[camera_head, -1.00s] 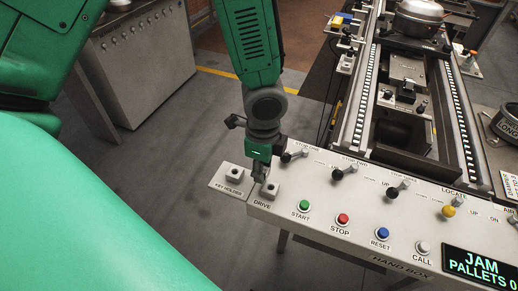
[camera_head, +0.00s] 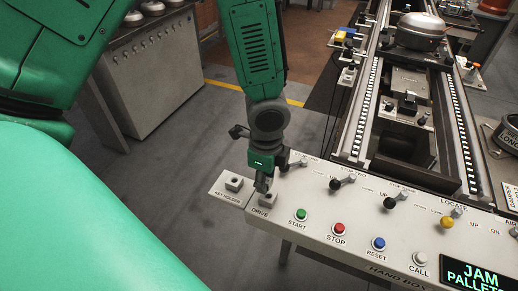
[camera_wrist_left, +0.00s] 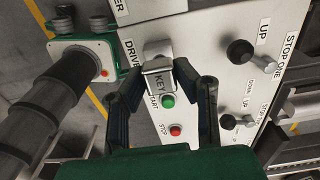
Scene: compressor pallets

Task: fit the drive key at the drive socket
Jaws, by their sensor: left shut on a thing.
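The grey drive socket (camera_head: 268,200) sits at the left end of the hand box, by the DRIVE label. My left gripper (camera_head: 262,186) points down right at the socket in the head view and hides part of it. In the left wrist view, my left gripper (camera_wrist_left: 172,82) is shut on the drive key (camera_wrist_left: 159,79), a pale piece marked KEY. The key lies against or just over the drive socket (camera_wrist_left: 158,48) in that view; I cannot tell how far it is seated. The key holder (camera_head: 234,183) stands left of the socket.
The hand box (camera_head: 320,213) carries switch levers and the START (camera_head: 301,214), STOP (camera_head: 339,228) and RESET (camera_head: 378,243) buttons, close to the socket. A display (camera_head: 478,274) reads JAM. A conveyor (camera_head: 405,100) lies behind. Open floor (camera_head: 190,150) lies left of the box.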

